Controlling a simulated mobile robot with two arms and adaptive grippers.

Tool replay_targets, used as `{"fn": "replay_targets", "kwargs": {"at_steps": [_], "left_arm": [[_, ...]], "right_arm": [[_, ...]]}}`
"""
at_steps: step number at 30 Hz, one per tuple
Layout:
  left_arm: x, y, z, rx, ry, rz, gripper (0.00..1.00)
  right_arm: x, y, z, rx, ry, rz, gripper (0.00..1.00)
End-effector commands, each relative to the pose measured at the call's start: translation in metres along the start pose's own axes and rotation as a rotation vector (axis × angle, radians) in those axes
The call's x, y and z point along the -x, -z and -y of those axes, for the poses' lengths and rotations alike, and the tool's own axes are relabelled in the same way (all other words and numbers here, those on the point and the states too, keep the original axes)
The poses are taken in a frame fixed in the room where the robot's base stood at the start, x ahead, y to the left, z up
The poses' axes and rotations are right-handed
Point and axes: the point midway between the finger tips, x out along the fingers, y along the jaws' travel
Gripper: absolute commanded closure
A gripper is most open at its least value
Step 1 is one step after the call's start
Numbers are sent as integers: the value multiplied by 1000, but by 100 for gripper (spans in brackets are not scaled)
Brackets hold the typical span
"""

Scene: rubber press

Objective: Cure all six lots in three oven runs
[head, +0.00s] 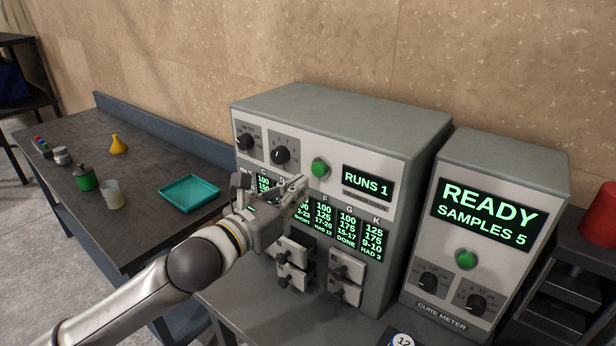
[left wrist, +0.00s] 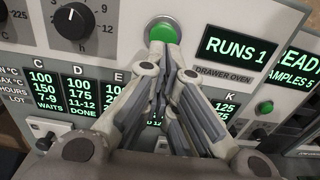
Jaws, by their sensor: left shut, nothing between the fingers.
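The grey drawer oven (head: 340,110) has two dials (head: 281,155), a green button (head: 320,167) and a display (head: 367,188) reading RUNS 1. Its lot panel (head: 348,222) shows C WAITS, D DONE, F HAD 12, G DONE and K HAD 3; E is partly hidden by my gripper. Several small drawers (head: 346,268) sit below; some stand out. My left gripper (head: 303,184) is shut and empty, just below the button. In the left wrist view its fingertips overlap the button's (left wrist: 162,28) lower edge; I cannot tell whether they touch. My right gripper is out of view.
The cure meter (head: 480,230) at right reads READY, SAMPLES 5. A dark bench (head: 140,205) at left holds a teal tray (head: 190,193), a green container (head: 85,178), a beaker (head: 113,193) and a yellow flask (head: 118,144). A red container (head: 601,217) stands far right.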

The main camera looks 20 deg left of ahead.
Motion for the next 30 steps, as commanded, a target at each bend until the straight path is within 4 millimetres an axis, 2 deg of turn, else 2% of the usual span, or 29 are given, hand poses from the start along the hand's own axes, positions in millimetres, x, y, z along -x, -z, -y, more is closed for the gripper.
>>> {"fn": "replay_targets", "kwargs": {"at_steps": [3, 9, 23, 30], "left_arm": [[-16, -4, 0, 4, 0, 2, 100], [-33, -2, 0, 0, 0, 1, 100], [-38, 0, 0, -1, 0, 1, 100], [-53, -2, -1, -3, 0, 2, 100]], "right_arm": [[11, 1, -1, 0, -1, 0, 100], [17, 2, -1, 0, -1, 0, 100], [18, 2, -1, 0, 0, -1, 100], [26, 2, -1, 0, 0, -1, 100]]}}
